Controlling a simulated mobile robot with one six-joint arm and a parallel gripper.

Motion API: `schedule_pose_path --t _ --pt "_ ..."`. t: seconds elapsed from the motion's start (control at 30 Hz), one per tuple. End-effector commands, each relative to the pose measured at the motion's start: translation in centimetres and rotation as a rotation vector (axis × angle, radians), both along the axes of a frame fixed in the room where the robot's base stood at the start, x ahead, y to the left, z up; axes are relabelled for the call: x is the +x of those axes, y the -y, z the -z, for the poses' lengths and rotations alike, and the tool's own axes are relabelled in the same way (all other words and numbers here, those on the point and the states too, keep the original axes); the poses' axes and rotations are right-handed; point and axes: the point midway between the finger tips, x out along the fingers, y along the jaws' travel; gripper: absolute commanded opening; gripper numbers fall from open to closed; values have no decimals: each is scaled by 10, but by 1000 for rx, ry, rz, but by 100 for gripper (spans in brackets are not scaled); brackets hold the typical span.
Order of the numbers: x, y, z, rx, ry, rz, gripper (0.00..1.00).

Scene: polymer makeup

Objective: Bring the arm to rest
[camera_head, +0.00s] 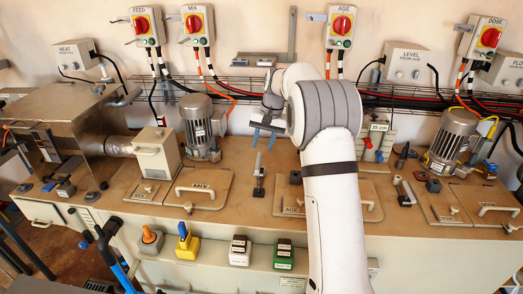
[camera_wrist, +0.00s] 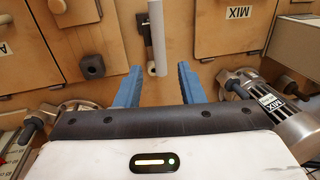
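My arm reaches from the front up over the bench (camera_head: 235,188), its white links in the middle of the head view. My gripper (camera_head: 266,133) is above the bench's back half, its two blue fingers pointing down. In the wrist view my gripper (camera_wrist: 159,84) has its fingers spread apart with nothing gripped. A grey upright lever (camera_head: 258,170) stands on the bench below the gripper in the head view. In the wrist view the lever (camera_wrist: 157,40) shows ahead of the gap between the fingers; the head view shows it apart from them.
The MIX hatch (camera_head: 200,188) lies left of the lever, the AGE hatch (camera_head: 290,199) right. Motors (camera_head: 197,122) (camera_head: 453,137) stand at the back. Red rotary switches (camera_head: 342,25) and cables line the wall.

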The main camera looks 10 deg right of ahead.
Motion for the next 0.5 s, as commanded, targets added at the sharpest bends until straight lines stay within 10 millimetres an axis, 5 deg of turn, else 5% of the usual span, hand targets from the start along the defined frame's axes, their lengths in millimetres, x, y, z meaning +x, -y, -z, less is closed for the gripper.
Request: schedule_pose_path --t 0.4,0.5 --pt "0 0 -1 -1 -1 -1 35" --pt "-18 -3 -17 -13 14 -15 35"
